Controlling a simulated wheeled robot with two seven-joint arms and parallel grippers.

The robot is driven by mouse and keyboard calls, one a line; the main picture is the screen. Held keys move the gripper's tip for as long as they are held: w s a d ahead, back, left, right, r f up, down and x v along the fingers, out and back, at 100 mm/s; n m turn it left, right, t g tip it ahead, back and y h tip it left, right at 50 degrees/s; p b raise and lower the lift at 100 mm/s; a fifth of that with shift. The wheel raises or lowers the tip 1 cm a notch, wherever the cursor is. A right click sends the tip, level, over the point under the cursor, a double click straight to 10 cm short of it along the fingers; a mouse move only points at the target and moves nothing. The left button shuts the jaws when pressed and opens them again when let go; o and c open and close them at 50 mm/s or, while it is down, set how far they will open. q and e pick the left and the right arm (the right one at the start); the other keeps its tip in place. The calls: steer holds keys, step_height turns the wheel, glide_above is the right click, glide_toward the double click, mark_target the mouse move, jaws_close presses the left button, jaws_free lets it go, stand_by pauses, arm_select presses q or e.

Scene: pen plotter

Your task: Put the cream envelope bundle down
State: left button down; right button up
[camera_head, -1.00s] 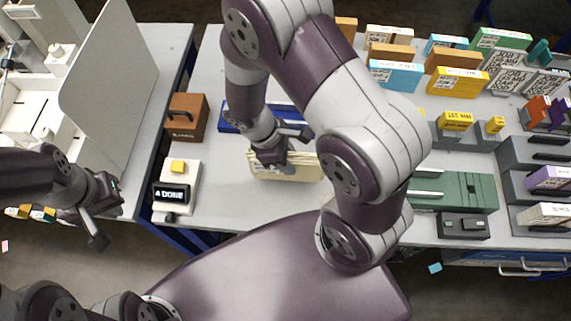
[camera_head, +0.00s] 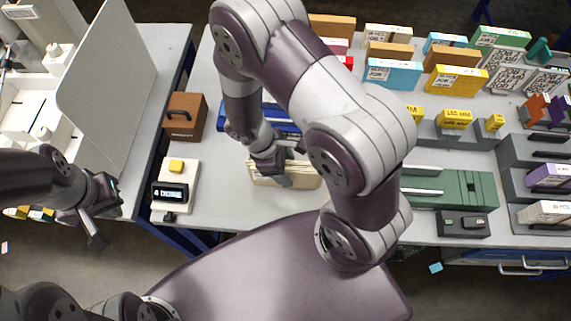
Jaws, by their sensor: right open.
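The cream envelope bundle (camera_head: 306,176) stands on the grey table near its front edge. My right gripper (camera_head: 274,172) is at the bundle's left part, with its fingers open around or just beside the top edge; the wrist hides the exact contact. My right arm covers part of the table behind and to the right of the bundle. My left gripper (camera_head: 108,214) hangs at the left, over the gap in front of the tables, empty, with its fingers apart.
A small device with a yellow button and display (camera_head: 171,192) and a brown box (camera_head: 186,117) stand left of the bundle. A blue tray (camera_head: 285,113) lies behind it. A green fixture (camera_head: 462,188) and several coloured boxes stand to the right. Table between device and bundle is clear.

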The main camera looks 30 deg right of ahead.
steer(key=v, duration=1.1)
steer(key=shift+r+p, duration=0.35)
steer(key=shift+p, duration=0.05)
steer(key=s+d+r+m+t+y, duration=0.1)
steer(key=d+r+m+t+y, duration=0.2)
steer(key=m, duration=0.8)
step_height(320, 180, up, 2)
steer(key=shift+s+d+r+t+y, duration=0.15)
steer(key=shift+s+d+t+y, duration=0.15)
steer(key=shift+d+y, duration=0.25)
